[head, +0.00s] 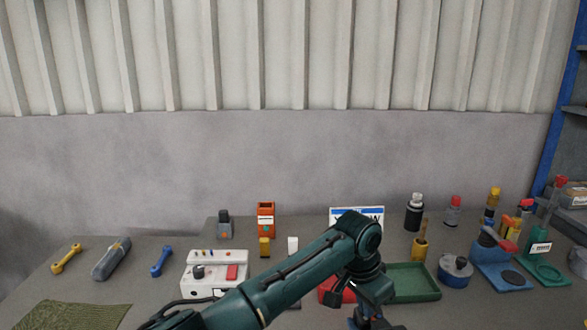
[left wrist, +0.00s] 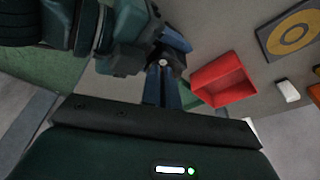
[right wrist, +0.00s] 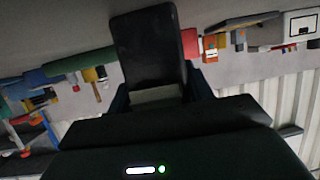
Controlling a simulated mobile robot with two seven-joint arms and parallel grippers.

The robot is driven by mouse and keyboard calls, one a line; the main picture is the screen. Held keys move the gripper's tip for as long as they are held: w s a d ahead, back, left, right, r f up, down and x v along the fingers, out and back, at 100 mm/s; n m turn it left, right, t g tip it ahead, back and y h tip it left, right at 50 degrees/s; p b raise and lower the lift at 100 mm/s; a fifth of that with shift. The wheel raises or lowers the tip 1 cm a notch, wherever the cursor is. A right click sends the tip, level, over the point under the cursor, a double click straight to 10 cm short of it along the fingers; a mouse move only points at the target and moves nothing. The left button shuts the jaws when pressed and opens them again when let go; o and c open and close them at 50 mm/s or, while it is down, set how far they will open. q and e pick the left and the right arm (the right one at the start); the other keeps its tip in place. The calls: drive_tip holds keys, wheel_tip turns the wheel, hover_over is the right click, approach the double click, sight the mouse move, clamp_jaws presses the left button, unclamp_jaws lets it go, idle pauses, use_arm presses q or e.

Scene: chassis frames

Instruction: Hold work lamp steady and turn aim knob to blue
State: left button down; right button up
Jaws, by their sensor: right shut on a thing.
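A black block (right wrist: 150,45) with a pale strip on its near end sits between the blue fingers of my right gripper (right wrist: 160,95); it may be part of the work lamp. My right gripper is shut on it. In the head view my left arm reaches in from the left and bends down to my left gripper (head: 365,316) at the bottom edge. In the left wrist view the blue fingers of my left gripper (left wrist: 164,75) are close together at a small round grey tip (left wrist: 163,63), perhaps the knob. Whether they grip it is unclear. No blue mark for the knob can be made out.
A white box (head: 205,285) with a black knob and red piece stands left of my arm. A red tray (left wrist: 225,80) lies close to the left gripper. A green tray (head: 412,283), bottles and tools fill the right. The front left has a green mat (head: 70,316).

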use_arm(q)
drive_tip(key=shift+s+d, duration=0.15)
drive_tip(key=shift+s+a, duration=0.2)
drive_tip(key=shift+a, duration=0.05)
wheel_tip(320, 180, up, 6)
idle(0.5)
drive_tip(key=shift+w+a, duration=0.1)
drive_tip(key=shift+w+a+f, duration=0.2)
drive_tip(key=shift+w+f, duration=0.15)
drive_tip(key=shift+f, duration=0.7)
drive_tip(key=shift+w+a+f, duration=0.2)
drive_tip(key=shift+w+f, duration=0.15)
drive_tip(key=shift+f, duration=0.65)
drive_tip(key=shift+w+a+f, duration=0.2)
drive_tip(key=shift+w+f, duration=0.15)
drive_tip(key=shift+f, duration=0.7)
drive_tip(key=shift+d, duration=0.3)
